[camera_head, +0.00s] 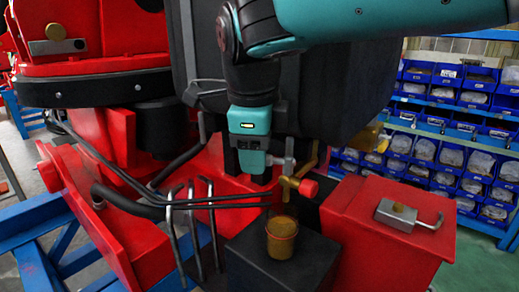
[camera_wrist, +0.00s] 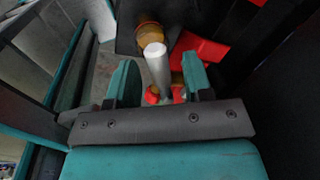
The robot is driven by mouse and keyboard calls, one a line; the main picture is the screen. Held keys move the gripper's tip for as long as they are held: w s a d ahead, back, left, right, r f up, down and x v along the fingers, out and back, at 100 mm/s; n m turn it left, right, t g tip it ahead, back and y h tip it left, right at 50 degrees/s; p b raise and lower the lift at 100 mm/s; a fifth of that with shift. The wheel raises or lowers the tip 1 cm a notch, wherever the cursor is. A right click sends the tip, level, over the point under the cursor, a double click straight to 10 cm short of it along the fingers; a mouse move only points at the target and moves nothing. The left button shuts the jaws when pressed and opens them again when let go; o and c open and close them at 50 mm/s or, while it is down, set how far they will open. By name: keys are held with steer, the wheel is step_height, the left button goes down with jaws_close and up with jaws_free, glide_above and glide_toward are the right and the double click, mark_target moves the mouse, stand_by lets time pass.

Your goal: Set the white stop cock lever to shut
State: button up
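The stop cock is a brass valve body (camera_head: 291,184) with a red knob (camera_head: 308,188) at its right. Its pale lever (camera_head: 289,150) stands roughly upright above the body, partly hidden beside my gripper (camera_head: 263,168). In the wrist view the lever (camera_wrist: 158,68) is a whitish-grey rod between the two teal fingers of my gripper (camera_wrist: 160,75). A gap shows on each side of the rod, so the fingers are open and do not appear to touch it. The lower end of the lever and the valve are mostly hidden behind the gripper in that view.
An amber cup (camera_head: 282,238) stands on a black box (camera_head: 250,262) below the valve. A red box (camera_head: 372,232) with a metal latch (camera_head: 408,215) is to the right. Dark hoses and metal hooks (camera_head: 208,225) lie left. Shelves of blue bins (camera_head: 450,155) stand behind.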

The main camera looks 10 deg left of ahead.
steer(key=s+r+p, duration=0.3)
steer(key=r+p, duration=0.6)
steer(key=r, duration=0.8)
steer(key=shift+s+p, duration=0.2)
steer(key=shift+p, duration=0.15)
steer(key=shift+c, duration=0.2)
